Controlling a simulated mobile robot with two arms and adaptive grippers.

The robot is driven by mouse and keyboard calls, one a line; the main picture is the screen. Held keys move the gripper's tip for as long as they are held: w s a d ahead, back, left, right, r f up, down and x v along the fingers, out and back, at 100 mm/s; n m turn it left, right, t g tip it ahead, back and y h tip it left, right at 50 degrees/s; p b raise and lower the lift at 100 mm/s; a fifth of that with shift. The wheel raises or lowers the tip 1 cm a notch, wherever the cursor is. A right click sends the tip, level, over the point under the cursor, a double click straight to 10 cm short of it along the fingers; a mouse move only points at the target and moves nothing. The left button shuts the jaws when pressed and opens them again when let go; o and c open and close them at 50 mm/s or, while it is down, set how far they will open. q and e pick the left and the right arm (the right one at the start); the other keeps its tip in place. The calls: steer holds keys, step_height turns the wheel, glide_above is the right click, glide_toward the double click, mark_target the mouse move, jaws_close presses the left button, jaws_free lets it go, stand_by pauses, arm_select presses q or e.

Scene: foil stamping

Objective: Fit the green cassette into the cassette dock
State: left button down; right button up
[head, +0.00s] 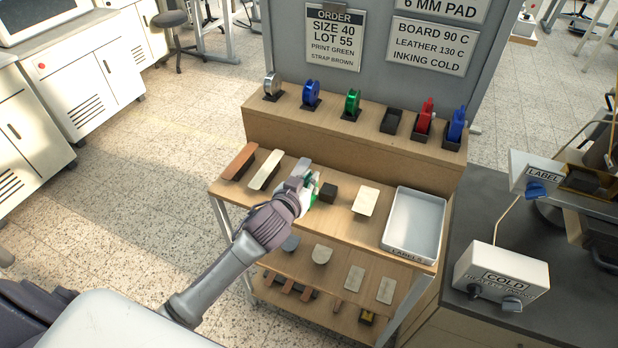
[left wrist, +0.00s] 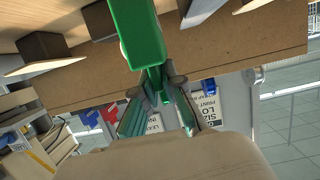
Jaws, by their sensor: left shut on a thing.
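The green cassette (left wrist: 140,35) is held in my left gripper (left wrist: 160,85), which is shut on it. In the head view my left gripper (head: 308,186) is over the top of the wooden cart and hides most of the cassette; only bits of green show at the fingers. Red (head: 426,114) and blue (head: 457,124) cassettes stand in black holders on the raised shelf. An empty black holder (head: 392,121) stands left of the red one. I cannot tell which part is the cassette dock. My right gripper is not in view.
Silver, blue and green (head: 352,101) spools stand on the raised shelf (head: 330,128). A dark block (head: 327,193), a pale card (head: 365,201) and a white tray (head: 442,215) lie right of my gripper.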

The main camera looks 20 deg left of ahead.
arm_select(q)
steer(key=c, duration=1.3)
jaws_free()
steer(key=shift+f, duration=0.1)
steer(key=shift+s+r, duration=0.2)
steer(key=b+v, duration=0.1)
steer(key=v, duration=1)
steer(key=shift+s+r, duration=0.15)
steer(key=shift+s, duration=0.15)
